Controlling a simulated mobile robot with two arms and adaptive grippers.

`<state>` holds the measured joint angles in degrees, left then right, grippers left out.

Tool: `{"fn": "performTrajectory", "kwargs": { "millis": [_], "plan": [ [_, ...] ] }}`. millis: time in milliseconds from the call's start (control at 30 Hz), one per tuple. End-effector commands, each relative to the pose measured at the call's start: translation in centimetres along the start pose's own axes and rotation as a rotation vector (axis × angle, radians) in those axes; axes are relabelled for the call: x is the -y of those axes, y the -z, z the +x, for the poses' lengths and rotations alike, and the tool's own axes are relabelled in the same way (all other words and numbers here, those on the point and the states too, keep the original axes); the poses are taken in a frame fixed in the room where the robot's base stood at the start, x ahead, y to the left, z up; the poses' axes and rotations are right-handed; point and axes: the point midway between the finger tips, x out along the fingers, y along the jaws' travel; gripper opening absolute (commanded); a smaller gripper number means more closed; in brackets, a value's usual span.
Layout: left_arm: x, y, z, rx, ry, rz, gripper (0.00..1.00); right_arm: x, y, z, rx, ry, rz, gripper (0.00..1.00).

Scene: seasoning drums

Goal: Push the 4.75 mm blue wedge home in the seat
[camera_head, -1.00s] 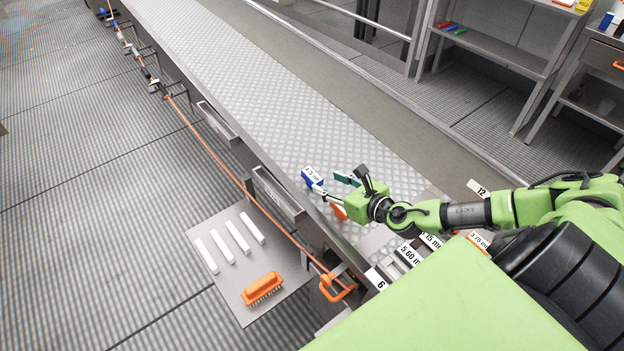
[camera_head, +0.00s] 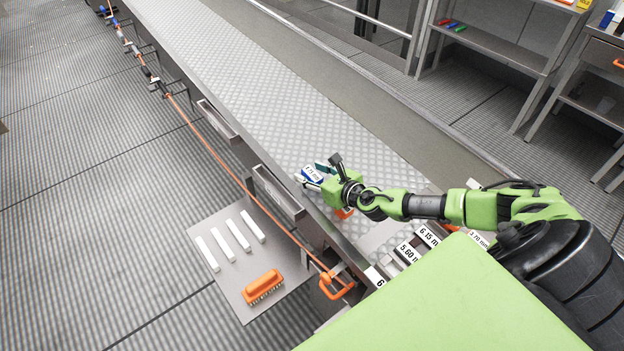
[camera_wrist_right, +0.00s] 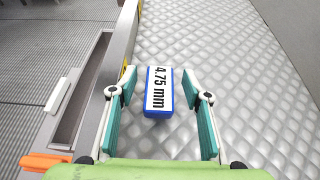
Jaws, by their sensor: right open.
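The blue wedge (camera_wrist_right: 158,92) with a white "4.75 mm" label lies on the quilted metal surface in the right wrist view. It also shows in the head view (camera_head: 313,173). My right gripper (camera_wrist_right: 160,98) is open, with one teal-padded finger on each side of the wedge and a gap on both sides. In the head view my right gripper (camera_head: 318,177) is beside the wedge and partly covers it. I cannot make out the wedge's seat in either view. My left gripper is not in view.
An orange brush (camera_head: 263,287) and several white sticks (camera_head: 222,243) lie on a grey plate at the near left. Labelled pieces (camera_head: 408,252) sit near the right end. An orange cable runs along the edge. The long metal surface (camera_head: 250,80) is clear beyond the wedge.

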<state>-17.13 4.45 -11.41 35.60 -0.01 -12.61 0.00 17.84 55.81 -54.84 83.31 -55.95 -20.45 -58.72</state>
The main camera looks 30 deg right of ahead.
Motion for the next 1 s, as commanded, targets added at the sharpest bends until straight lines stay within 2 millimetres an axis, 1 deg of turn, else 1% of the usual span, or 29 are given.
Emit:
{"fn": "performTrajectory", "kwargs": {
  "millis": [33,67,100,167,200,233,467,567,667,800,1000],
  "plan": [
    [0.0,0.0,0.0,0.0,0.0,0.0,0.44,0.0,0.0,0.0,0.0,0.0,0.0,0.44],
    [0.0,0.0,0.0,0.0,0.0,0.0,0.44,0.0,0.0,0.0,0.0,0.0,0.0,0.39],
    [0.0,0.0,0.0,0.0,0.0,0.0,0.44,0.0,0.0,0.0,0.0,0.0,0.0,0.29],
    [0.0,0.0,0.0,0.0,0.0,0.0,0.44,0.0,0.0,0.0,0.0,0.0,0.0,0.13],
    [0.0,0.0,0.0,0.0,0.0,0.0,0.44,0.0,0.0,0.0,0.0,0.0,0.0,0.03],
    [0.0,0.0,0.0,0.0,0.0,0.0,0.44,0.0,0.0,0.0,0.0,0.0,0.0,0.0],
    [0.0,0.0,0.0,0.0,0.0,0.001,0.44,0.0,-0.1,0.0,0.001,0.0,0.001,0.0],
    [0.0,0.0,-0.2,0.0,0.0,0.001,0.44,0.0,-0.5,-0.2,0.002,0.0,0.001,0.0],
    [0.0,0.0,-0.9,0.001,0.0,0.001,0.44,0.0,-1.9,-0.7,0.004,0.0,0.0,0.0],
    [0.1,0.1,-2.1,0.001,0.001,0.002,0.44,0.1,-4.7,-1.9,0.005,0.0,-0.001,0.0],
    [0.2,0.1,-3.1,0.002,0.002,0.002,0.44,0.0,-7.9,-3.2,0.003,0.0,0.0,0.0]
  ]
}}
